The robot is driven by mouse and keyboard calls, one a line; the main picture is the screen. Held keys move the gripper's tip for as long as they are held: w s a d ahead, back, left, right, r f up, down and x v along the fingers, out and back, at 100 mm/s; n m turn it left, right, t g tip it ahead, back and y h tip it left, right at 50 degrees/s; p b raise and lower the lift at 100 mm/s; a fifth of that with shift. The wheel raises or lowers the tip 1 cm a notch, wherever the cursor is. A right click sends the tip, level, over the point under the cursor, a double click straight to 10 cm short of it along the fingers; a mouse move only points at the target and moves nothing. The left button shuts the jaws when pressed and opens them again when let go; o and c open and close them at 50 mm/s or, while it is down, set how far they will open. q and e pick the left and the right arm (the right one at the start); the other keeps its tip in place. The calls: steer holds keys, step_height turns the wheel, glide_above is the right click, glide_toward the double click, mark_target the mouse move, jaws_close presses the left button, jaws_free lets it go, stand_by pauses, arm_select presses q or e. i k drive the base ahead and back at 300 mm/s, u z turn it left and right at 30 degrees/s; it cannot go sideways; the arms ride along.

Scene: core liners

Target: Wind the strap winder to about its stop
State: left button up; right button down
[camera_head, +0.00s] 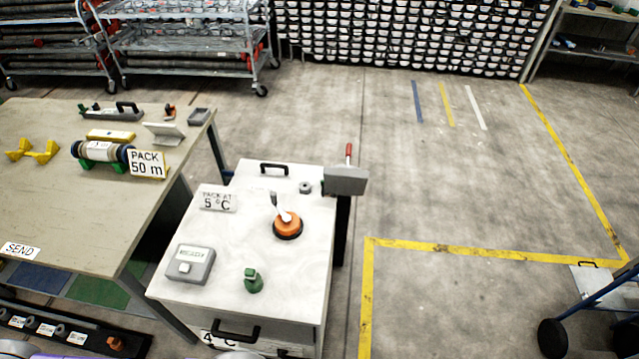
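No label marks the strap winder, and I cannot tell for certain which thing it is. One candidate is an orange round device (287,225) on a dark base with a pale lever angled up to the left, on top of the white cabinet (225,275). Another is a grey box (345,181) with an upright red handle (348,151), on a dark post at the cabinet's right side. Neither of my grippers is in view, and nothing is touching these things.
The cabinet top also carries a grey box with a display (190,264), a green object (253,281), a "PACK AT 5 °C" sign (218,201) and a black handle (274,168). A workbench (60,215) stands left. Open floor (450,210) lies right; a blue cart (600,290) stands far right.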

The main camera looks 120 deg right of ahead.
mark_target(286, 218)
steer(key=k, duration=1.05)
steer(key=z, duration=2.1)
